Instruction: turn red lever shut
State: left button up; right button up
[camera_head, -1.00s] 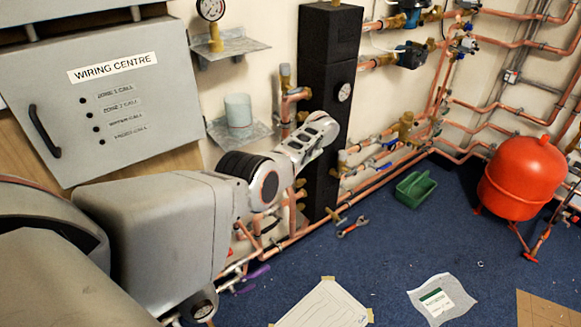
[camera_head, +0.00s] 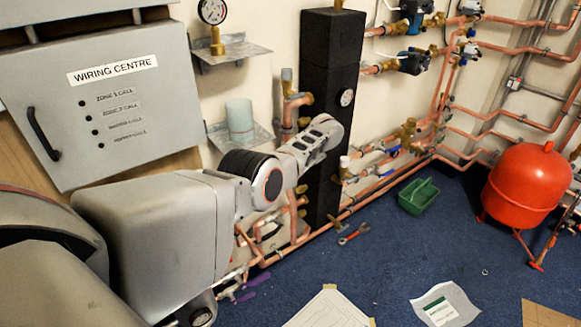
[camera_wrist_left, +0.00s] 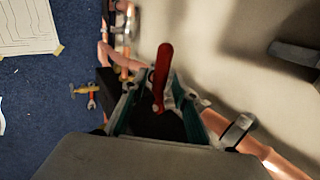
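The red lever (camera_wrist_left: 162,72) shows in the left wrist view as a narrow red handle, upright in the picture. My left gripper (camera_wrist_left: 160,105) is in the same view, its teal-and-dark fingers spread to either side of the lever's lower end. It looks open, and I cannot tell whether a finger touches the lever. In the head view my left arm reaches in front of the pipework, and neither its gripper nor the red lever can be made out there. My right gripper is in neither view.
A black column (camera_head: 330,75) stands beside my arm, with copper pipes around it. The grey wiring box (camera_head: 100,110) hangs at left. A wrench (camera_head: 354,234), green tray (camera_head: 418,196) and red tank (camera_head: 526,185) are on the blue floor, which has open room.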

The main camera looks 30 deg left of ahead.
pick_arm(q)
jog(key=shift+d+r, duration=0.4)
jog(key=shift+r, duration=0.05)
jog(key=v, duration=1.1)
jog(key=shift+s+a, duration=0.1)
